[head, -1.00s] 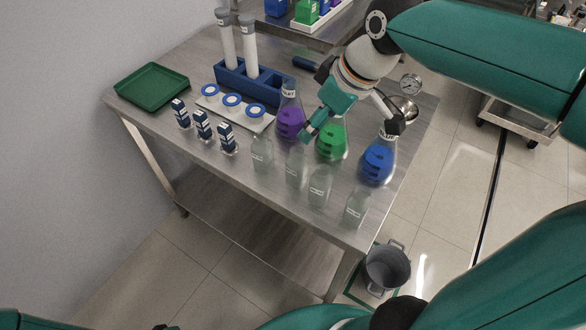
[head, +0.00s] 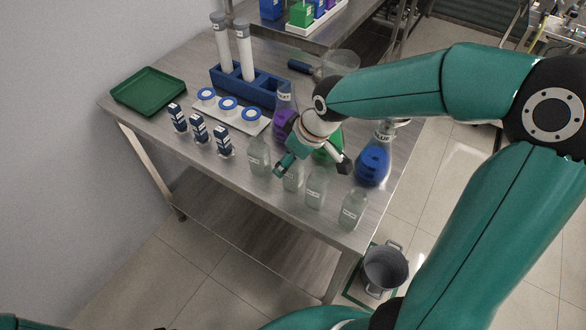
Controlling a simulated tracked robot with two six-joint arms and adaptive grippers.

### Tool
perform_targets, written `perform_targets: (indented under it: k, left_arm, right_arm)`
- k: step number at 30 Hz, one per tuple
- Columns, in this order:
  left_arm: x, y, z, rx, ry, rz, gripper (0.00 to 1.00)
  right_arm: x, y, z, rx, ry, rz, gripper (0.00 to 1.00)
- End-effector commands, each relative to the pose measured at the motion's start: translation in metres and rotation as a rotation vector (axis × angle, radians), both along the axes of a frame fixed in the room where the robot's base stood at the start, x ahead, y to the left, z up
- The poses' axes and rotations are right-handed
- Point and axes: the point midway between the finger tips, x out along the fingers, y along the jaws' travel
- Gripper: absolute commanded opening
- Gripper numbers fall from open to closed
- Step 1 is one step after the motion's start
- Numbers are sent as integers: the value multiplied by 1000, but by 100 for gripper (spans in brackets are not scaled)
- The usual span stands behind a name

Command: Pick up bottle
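I see nothing held between the fingers. My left gripper is out of view.
Behind the bottles stand flasks with purple (head: 284,118), green (head: 328,153) and blue (head: 373,160) liquid, the green one partly hidden by my gripper. A blue rack (head: 232,80) holds white tubes. A green tray (head: 148,92) lies at left. A grey bucket (head: 384,268) stands on the floor.

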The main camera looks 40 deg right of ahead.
Motion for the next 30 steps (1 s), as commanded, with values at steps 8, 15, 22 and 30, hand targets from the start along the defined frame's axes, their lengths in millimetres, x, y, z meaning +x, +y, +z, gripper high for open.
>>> perform_targets:
  k: [8, 15, 22, 30]
  left_arm:
    - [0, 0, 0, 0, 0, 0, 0]
    - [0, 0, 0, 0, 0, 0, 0]
    - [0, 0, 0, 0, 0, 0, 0]
    - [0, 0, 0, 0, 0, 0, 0]
  right_arm:
    - [4, 2, -9, 0, -1, 1, 77]
    - [4, 2, -9, 1, -1, 1, 48]
    - [4, 2, -9, 0, -1, 1, 14]
    - [4, 2, -8, 0, -1, 1, 14]
